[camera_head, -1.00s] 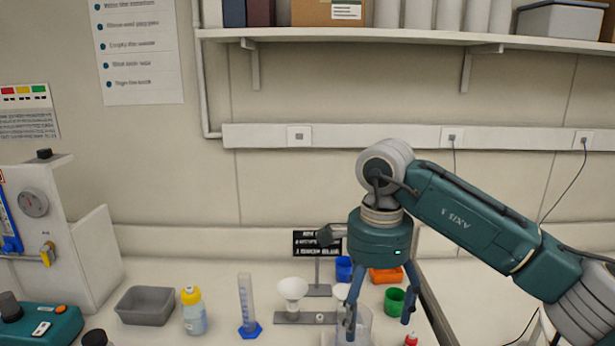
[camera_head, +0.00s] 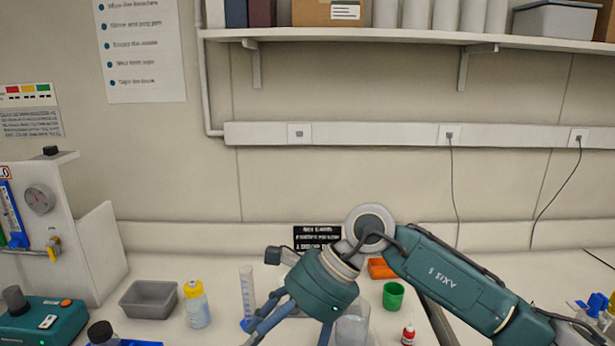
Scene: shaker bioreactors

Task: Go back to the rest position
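My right arm comes in from the right and is bent at the wrist. My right gripper (camera_head: 288,331) hangs tilted down and to the left over the bench front. Its fingers are spread with nothing seen between them, and the tips reach close to the lower picture edge. A clear beaker (camera_head: 352,327) stands just right of the fingers. A measuring cylinder with a blue base (camera_head: 246,290) is partly behind the left finger. My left gripper is not in view.
A yellow-capped bottle (camera_head: 196,305) and a grey tray (camera_head: 148,299) stand to the left. A green cup (camera_head: 393,295), an orange holder (camera_head: 382,268) and a small red-capped bottle (camera_head: 408,335) stand to the right. A shelf (camera_head: 400,37) runs above.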

